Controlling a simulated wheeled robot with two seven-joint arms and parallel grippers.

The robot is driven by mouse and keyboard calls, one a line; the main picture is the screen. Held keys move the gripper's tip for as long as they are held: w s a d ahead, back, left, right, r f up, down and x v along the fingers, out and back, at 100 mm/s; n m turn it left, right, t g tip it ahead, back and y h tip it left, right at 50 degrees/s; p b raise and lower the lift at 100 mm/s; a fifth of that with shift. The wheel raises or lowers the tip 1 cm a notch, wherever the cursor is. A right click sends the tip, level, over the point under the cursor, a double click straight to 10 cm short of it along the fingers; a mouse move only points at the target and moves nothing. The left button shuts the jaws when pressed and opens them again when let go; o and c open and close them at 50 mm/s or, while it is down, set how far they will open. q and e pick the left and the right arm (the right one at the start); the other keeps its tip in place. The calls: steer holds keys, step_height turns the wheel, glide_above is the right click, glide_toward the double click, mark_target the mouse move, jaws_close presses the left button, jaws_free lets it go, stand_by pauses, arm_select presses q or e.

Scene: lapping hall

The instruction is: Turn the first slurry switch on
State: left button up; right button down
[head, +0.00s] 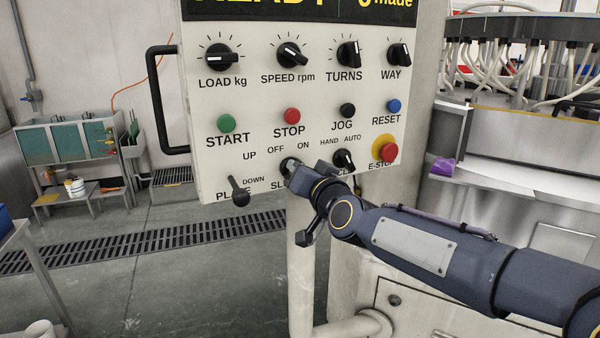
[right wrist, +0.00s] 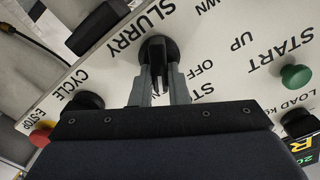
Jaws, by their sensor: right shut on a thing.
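The slurry switch is a black rotary knob (head: 289,163) low on the white control panel, below the OFF and ON marks. In the right wrist view the knob (right wrist: 159,48) sits beside the word SLURRY. My right gripper (head: 298,173) is at the knob. In the right wrist view its two grey fingers (right wrist: 159,88) are closed on the knob's raised bar, one on each side. The arm hides much of the knob and its label in the head view, so I cannot tell exactly which mark it points to. My left gripper is not in view.
The black plate lever (head: 238,191) is left of the gripper. The HAND/AUTO knob (head: 344,159) and red E-STOP button (head: 385,149) are close on the right. A black handle (head: 158,100) projects from the panel's left side.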

stand_by(0.3)
steer(key=c, duration=1.4)
jaws_free()
steer(key=v, duration=0.8)
